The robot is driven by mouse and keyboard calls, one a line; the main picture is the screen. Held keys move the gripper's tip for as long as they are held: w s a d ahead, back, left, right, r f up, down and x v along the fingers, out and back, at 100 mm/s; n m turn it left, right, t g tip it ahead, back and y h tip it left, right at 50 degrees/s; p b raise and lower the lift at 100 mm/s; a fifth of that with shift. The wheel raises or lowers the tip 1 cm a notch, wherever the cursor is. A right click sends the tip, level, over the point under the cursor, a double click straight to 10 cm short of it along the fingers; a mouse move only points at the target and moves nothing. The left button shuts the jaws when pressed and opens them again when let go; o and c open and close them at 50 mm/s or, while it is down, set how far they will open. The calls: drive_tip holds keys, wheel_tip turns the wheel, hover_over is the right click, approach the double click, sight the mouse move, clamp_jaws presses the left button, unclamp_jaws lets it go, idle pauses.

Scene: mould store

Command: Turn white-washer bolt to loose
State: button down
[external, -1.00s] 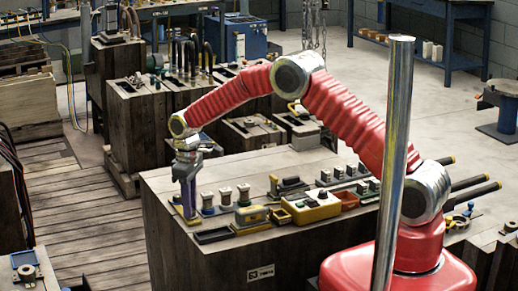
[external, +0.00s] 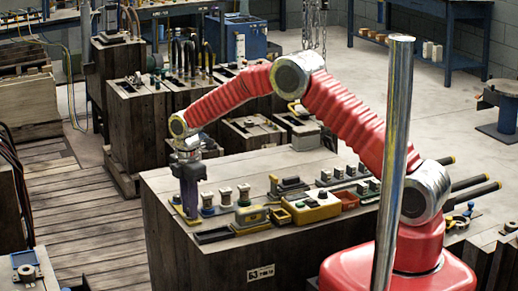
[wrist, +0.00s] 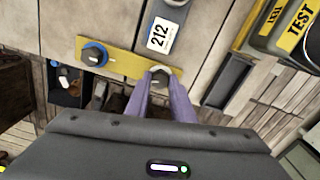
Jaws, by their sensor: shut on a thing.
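My gripper (wrist: 160,88) points down at the left end of the wooden block (external: 290,170), with its purple fingers shut on a bolt head (wrist: 160,73). In the wrist view this bolt sits at the right end of a yellow plate (wrist: 125,66), with a pale rim around its head. Its washer is mostly hidden by the fingers. A second bolt with a blue washer (wrist: 93,54) sits at the plate's left end. In the external view my gripper (external: 190,210) hides the held bolt.
Several grey-topped knobs (external: 226,195) stand right of my gripper. A yellow control box (external: 312,208) and an empty dark tray (external: 212,236) lie on the block. In the wrist view a label reading 212 (wrist: 159,34) lies beyond the plate.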

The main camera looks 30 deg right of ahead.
drive_tip(key=n, duration=0.6)
drive_tip(key=shift+d+f, duration=0.15)
drive_tip(key=shift+f, duration=0.05)
drive_tip(key=n, duration=0.7)
drive_tip(key=shift+s, duration=0.1)
drive_tip(key=c, duration=1.9)
unclamp_jaws()
drive_tip(key=o, duration=0.4)
drive_tip(key=shift+r, duration=0.1)
drive_tip(key=shift+c, duration=0.2)
